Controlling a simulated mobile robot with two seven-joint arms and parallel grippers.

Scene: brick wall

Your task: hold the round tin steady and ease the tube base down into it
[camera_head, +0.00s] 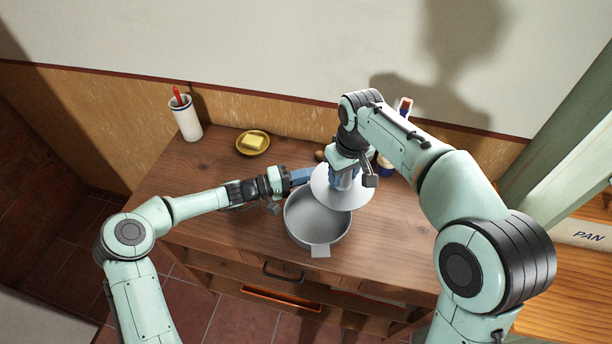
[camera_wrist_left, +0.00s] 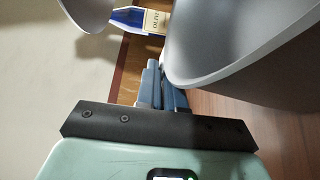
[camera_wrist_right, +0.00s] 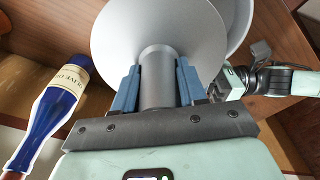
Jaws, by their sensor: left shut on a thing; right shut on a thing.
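The round tin (camera_head: 306,228) is a wide, open grey pan on the wooden table. My left gripper (camera_head: 300,177) is shut on its back-left wall; in the left wrist view the blue fingers (camera_wrist_left: 163,88) are partly hidden by the tin (camera_wrist_left: 225,55). The tube base is a pale grey disc (camera_head: 345,199) with a short tube (camera_wrist_right: 157,62). My right gripper (camera_wrist_right: 157,88) is shut on that tube. The disc is tilted and overlaps the tin's back-right part in the head view. In the left wrist view the disc (camera_wrist_left: 88,12) appears apart from the tin.
A blue bottle (camera_wrist_right: 48,118) with a pale label stands behind my right gripper. A white cup (camera_head: 187,121) with a red handle and a yellow dish (camera_head: 244,149) with butter stand at the back left. A pale tab (camera_head: 320,251) lies at the tin's front. The table's left side is clear.

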